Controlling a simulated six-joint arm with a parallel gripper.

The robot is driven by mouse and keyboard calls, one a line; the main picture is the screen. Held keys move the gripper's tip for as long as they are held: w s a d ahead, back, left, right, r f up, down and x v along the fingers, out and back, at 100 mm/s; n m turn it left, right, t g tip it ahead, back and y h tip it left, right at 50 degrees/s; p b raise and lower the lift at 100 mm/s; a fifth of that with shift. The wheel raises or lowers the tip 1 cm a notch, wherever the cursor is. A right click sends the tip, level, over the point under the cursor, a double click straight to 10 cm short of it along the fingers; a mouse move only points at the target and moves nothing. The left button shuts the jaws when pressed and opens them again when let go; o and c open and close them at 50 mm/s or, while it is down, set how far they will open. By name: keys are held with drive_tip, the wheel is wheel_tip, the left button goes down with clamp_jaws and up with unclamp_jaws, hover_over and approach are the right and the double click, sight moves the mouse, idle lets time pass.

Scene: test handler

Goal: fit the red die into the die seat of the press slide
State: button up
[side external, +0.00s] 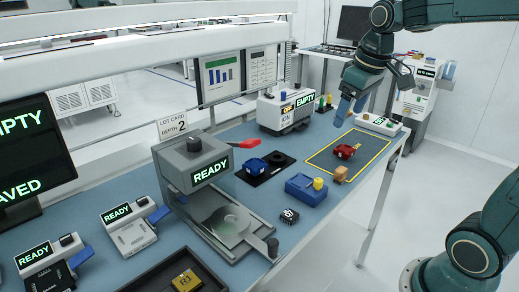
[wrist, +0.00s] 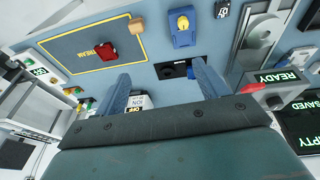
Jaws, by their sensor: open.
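The red die (side external: 346,151) lies on the yellow-outlined area of the bench; it also shows in the wrist view (wrist: 105,51). The press (side external: 195,165), with a READY display, stands at the centre of the side view. Its slide (side external: 254,247) extends to the front, with a round die seat (side external: 232,221) that looks empty; the seat shows at upper right in the wrist view (wrist: 264,34). My gripper (side external: 346,107) is above the far part of the bench, up and behind the red die, apart from it. In the wrist view its blue fingers (wrist: 164,88) are wide apart with nothing between them.
A tan block (side external: 340,173) and a blue box with a yellow knob (side external: 304,189) lie between red die and press. A blue piece (side external: 256,165) sits on a black plate beside the press's red-handled lever (side external: 248,144). A small black chip (side external: 289,215) lies near the slide.

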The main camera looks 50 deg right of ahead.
drive_tip(key=s+a+f+t, duration=0.2)
drive_tip(key=s+a+f, duration=0.1)
drive_tip(key=s+a, duration=0.6)
drive_tip(key=s, duration=0.4)
drive_tip(key=shift+s+a+t+y, duration=0.15)
drive_tip(key=shift+s+t+y, duration=0.05)
drive_tip(key=shift+t+y, duration=0.2)
drive_tip(key=shift+o, duration=0.5)
drive_tip(key=shift+w, duration=0.1)
drive_tip(key=w+d+f+n+g+h, duration=0.1)
drive_tip(key=w+d+f+n+h, duration=0.3)
drive_tip(key=w, duration=0.3)
drive_tip(key=w+d+f+n+g+h, duration=0.2)
drive_tip(key=w+d+f+n+h, duration=0.2)
drive_tip(key=w+d+n, duration=0.2)
drive_tip(key=w+d+f+n+g+h, duration=0.2)
drive_tip(key=w+d+f+n+h, duration=0.1)
drive_tip(key=w+d+f+n, duration=0.2)
drive_tip(key=shift+w+d+h, duration=0.4)
drive_tip(key=shift+w+d, duration=0.7)
drive_tip(key=shift+w, duration=0.25)
drive_tip(key=shift+w+d+f+n+g+h, duration=0.2)
drive_tip(key=shift+w+f+n+h, duration=0.2)
drive_tip(key=shift+n, duration=0.35)
drive_tip(key=shift+w+d+f+n+g+h, duration=0.1)
drive_tip(key=shift+w+d+f+n+h, duration=0.15)
drive_tip(key=shift+n+h, duration=0.4)
